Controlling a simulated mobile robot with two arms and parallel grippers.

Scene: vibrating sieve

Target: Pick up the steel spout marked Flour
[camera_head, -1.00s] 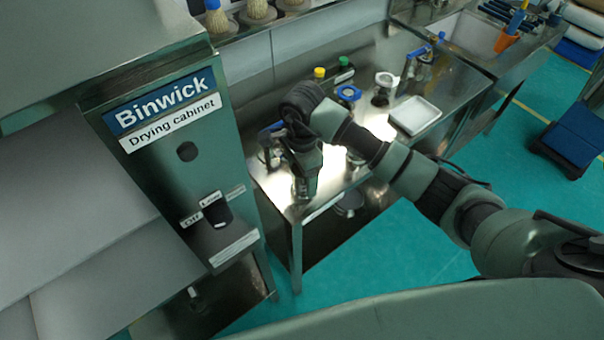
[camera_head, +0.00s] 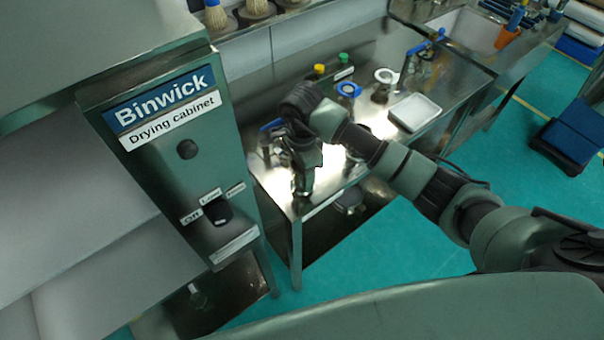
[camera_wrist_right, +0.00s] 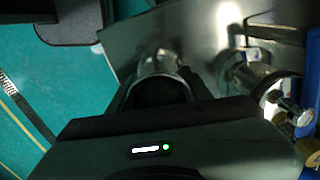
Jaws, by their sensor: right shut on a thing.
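My right gripper (camera_head: 303,188) points down over the near left end of the steel bench. It is shut on a shiny steel cylindrical spout (camera_wrist_right: 162,64), which shows between the fingers in the right wrist view. The gripper hides most of this spout in the head view. No Flour marking can be read in either view. A second steel tubular piece with a clamp (camera_wrist_right: 246,76) stands to the right of the held one in the wrist view, apart from it. My left gripper is not in view.
The Binwick drying cabinet (camera_head: 187,110) stands close on the left. The steel bench (camera_head: 368,182) also carries a white tray (camera_head: 415,112), a blue-ringed vessel (camera_head: 349,90) and bottles with yellow (camera_head: 319,69) and green (camera_head: 343,58) caps. Green floor lies open in front.

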